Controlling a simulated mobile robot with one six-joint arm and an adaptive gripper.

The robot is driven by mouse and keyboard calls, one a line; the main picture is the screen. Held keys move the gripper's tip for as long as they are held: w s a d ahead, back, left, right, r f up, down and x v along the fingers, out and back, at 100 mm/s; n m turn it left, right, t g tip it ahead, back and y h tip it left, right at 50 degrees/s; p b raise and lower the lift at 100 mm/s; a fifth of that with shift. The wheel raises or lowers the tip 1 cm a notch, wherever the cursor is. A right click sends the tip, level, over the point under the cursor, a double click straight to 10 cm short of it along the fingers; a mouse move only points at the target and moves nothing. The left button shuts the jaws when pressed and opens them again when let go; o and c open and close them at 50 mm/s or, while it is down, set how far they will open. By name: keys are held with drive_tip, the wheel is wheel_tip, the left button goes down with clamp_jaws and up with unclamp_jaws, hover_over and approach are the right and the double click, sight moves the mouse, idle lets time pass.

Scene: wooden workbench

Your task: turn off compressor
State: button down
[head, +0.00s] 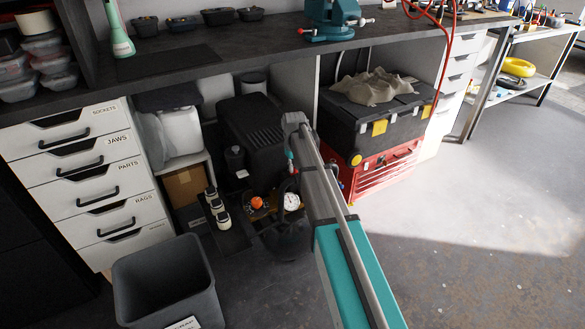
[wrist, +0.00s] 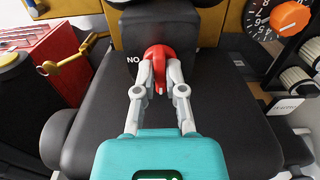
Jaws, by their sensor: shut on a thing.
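The compressor (head: 250,125) is a black unit on the floor under the workbench in the head view. In the wrist view its dark body (wrist: 100,120) fills the middle, with a red knob (wrist: 158,54) on a dark block. My gripper (wrist: 158,80) is shut on the red knob, with its pale fingers on either side of it. The fingers hide part of the knob. A label beside it is partly covered; only "NO" can be read. In the head view my arm hides part of the compressor area, and I cannot make out the fingertips there.
A pressure gauge (head: 291,201) and an orange knob (head: 257,203) sit at the compressor's front; the orange knob also shows in the wrist view (wrist: 290,17). White-labelled drawers (head: 85,185) and a grey bin (head: 165,280) stand left. A red tool chest (head: 385,172) stands right. Open floor lies front right.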

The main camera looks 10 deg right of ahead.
drive_tip(key=shift+w, duration=0.25)
drive_tip(key=c, duration=0.7)
unclamp_jaws()
drive_tip(key=shift+s, duration=0.1)
drive_tip(key=shift+r, duration=0.1)
